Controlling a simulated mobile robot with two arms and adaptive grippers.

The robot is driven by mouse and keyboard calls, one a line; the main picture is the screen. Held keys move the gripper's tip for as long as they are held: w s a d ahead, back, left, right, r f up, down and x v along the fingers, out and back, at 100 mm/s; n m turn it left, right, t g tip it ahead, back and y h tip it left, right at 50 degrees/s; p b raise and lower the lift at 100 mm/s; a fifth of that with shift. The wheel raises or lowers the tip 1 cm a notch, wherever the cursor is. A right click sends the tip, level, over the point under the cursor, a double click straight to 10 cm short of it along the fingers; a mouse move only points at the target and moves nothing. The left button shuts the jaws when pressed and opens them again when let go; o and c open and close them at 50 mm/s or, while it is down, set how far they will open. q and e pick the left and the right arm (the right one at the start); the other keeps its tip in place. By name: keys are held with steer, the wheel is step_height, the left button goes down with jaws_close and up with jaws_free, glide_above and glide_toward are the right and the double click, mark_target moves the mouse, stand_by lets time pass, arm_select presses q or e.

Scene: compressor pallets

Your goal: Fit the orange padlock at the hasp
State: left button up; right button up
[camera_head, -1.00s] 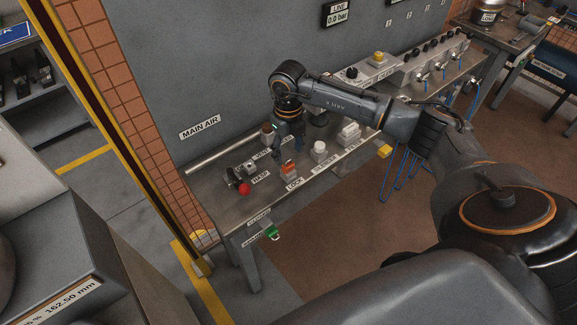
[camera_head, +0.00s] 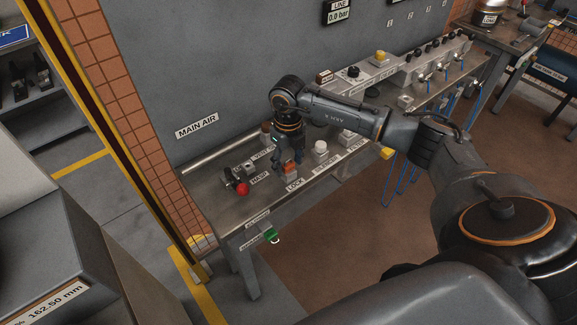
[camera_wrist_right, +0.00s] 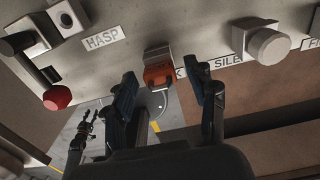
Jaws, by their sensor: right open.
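The orange padlock (camera_head: 290,169) stands at the LOCK label on the bench. My right gripper (camera_head: 289,158) is directly above it, pointing down. In the right wrist view the padlock (camera_wrist_right: 158,76) shows between and beyond the two open fingers (camera_wrist_right: 160,69); I see no grip on it. The hasp assembly (camera_head: 236,178) with its red knob (camera_head: 242,188) stands left of the padlock by the HASP label. The red knob also shows in the right wrist view (camera_wrist_right: 57,97). A small dark jointed shape (camera_wrist_right: 85,130) lower left there may be my left gripper; its jaws are unclear.
A white round knob (camera_head: 320,147) stands just right of the padlock, by the silencer label. A green tag (camera_head: 270,235) hangs at the bench's front edge. A grey wall panel (camera_head: 240,70) rises behind the bench. A pipe (camera_head: 228,153) runs along the back left.

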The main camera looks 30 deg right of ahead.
mark_target(288, 160)
stand_by(0.8)
jaws_close()
steer(key=shift+r, duration=0.1)
steer(key=shift+r+p, duration=1.9)
steer(key=shift+r, duration=1)
steer(key=shift+a, duration=0.1)
